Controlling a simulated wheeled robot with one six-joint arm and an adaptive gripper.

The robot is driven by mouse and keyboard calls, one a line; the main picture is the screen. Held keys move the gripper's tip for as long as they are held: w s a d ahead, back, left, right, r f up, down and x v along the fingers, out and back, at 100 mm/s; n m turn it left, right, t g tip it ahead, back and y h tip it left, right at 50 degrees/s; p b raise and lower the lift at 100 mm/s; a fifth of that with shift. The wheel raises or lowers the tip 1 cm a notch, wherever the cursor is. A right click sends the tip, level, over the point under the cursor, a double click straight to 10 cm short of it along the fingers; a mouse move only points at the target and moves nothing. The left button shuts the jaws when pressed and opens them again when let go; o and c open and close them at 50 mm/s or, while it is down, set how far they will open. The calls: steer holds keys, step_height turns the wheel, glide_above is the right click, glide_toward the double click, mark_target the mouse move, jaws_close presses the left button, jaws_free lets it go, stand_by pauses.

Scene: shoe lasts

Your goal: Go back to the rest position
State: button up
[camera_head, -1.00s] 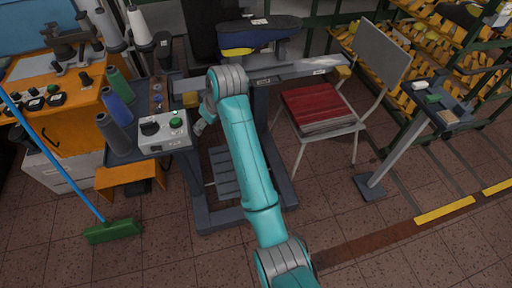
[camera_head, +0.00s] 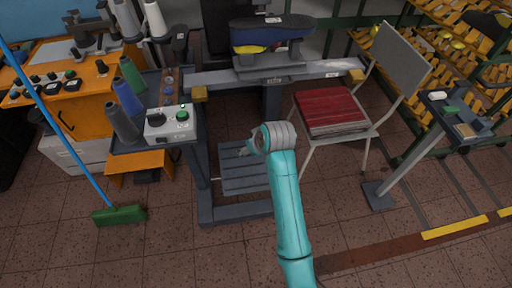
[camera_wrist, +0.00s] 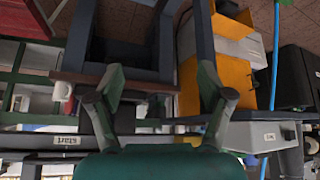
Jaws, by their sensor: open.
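My gripper (camera_wrist: 161,100) shows in the wrist view with its two fingers spread wide apart, open and with nothing between them. In the head view my teal arm reaches up from the bottom, and its gripper end is small and mostly hidden behind the grey joint. It shows there in front of the slatted lower shelf of the grey workbench (camera_head: 325,69), below the tabletop.
A grey control box (camera_head: 170,124) is at the bench's left. A green broom (camera_head: 120,215) is at left. The floor in front is open.

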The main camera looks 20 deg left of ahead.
steer(key=shift+d+f, duration=0.35)
stand_by(0.4)
steer(key=s+d+f+m+t, duration=0.3)
steer(key=s+d+f, duration=0.4)
steer(key=d+f, duration=0.55)
steer(key=s+d+m+t+h, duration=0.2)
steer(key=s+d+m+t, duration=0.1)
steer(key=s+d, duration=0.95)
steer(key=s+d+r+m+t, duration=0.1)
steer(key=s+d+r, duration=0.15)
steer(key=s, duration=0.25)
steer(key=s+d+r+m+h, duration=0.1)
steer(key=s+d, duration=0.2)
steer(key=s, duration=0.1)
steer(key=s+d+r+m+t, duration=0.1)
steer(key=s+d+r, duration=0.15)
steer(key=s, duration=0.25)
steer(key=s+d+r+m+t+h, duration=0.2)
steer(key=s+d+r, duration=0.2)
steer(key=s+r, duration=0.6)
step_height(320, 180, up, 3)
steer(key=shift+s+d+f+t, duration=0.1)
steer(key=shift+s+d+t, duration=0.05)
steer(key=shift+s+t, duration=0.2)
